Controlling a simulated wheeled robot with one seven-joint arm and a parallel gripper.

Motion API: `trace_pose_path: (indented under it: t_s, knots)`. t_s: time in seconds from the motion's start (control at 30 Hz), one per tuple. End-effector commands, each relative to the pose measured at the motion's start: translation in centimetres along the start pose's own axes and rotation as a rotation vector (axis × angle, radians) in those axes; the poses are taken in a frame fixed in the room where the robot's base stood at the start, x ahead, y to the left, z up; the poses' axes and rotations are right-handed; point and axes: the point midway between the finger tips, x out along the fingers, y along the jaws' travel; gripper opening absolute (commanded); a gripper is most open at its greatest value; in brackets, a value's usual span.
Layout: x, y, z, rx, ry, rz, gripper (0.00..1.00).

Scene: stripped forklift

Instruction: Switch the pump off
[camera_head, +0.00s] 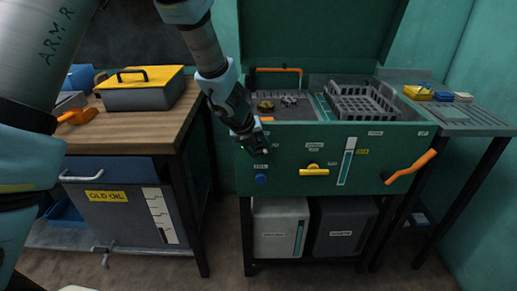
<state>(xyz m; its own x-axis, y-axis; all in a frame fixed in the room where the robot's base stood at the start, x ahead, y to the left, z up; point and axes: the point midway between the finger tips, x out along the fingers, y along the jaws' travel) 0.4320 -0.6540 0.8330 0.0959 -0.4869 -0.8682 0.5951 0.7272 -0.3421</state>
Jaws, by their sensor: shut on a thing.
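A green parts washer (290,160) stands in the middle with controls on its front panel. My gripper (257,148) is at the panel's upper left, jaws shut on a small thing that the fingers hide. I cannot tell for sure whether it is the pump switch. A blue round knob (261,179) sits just below my gripper, under a small unreadable label. A yellow valve handle (314,171) lies level to the right. An orange lever (410,168) slants up at the panel's right end. A sight gauge (346,162) stands between them.
A wooden bench (140,122) with a grey, yellow-lidded box (145,90) is on the left, above a tank labelled OLD OIL (105,197). A wire basket (360,103) sits in the washer. Two containers, one light grey (278,228), stand below. A side shelf (465,115) is at right.

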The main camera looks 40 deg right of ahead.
Motion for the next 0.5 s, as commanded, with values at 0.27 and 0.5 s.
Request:
trace_pose_path:
  t_s: [0.27,0.5]
  knots:
    - [0.08,0.07,-0.02,-0.002,0.0,-0.005,0.0]
    - [0.48,0.53,-0.14,-0.03,-0.002,-0.068,0.0]
